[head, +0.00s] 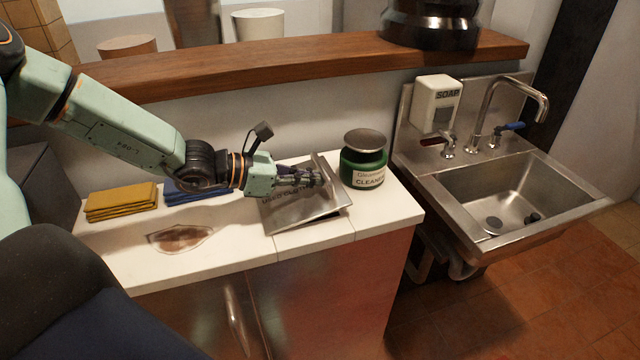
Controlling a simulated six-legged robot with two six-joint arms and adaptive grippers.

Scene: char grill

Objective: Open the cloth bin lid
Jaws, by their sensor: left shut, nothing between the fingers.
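The cloth bin lid (315,207) is a metal plate with dark lettering, set in the white counter in the middle of the head view. It sits tilted, with a dark gap under its front right edge. A raised metal edge stands at its right side. My left gripper (318,178) reaches in from the left over the lid. Its fingers are shut and empty, close to the raised edge; I cannot tell whether they touch it. The gripper hides part of the lid's back. My right gripper is not in view.
A green cleaner jar (364,165) stands just right of the lid. Folded yellow cloths (121,202) and blue cloths (200,192) lie left, behind a brown stain (181,238). A wooden ledge (290,65) runs behind; a steel sink (510,195) is at right.

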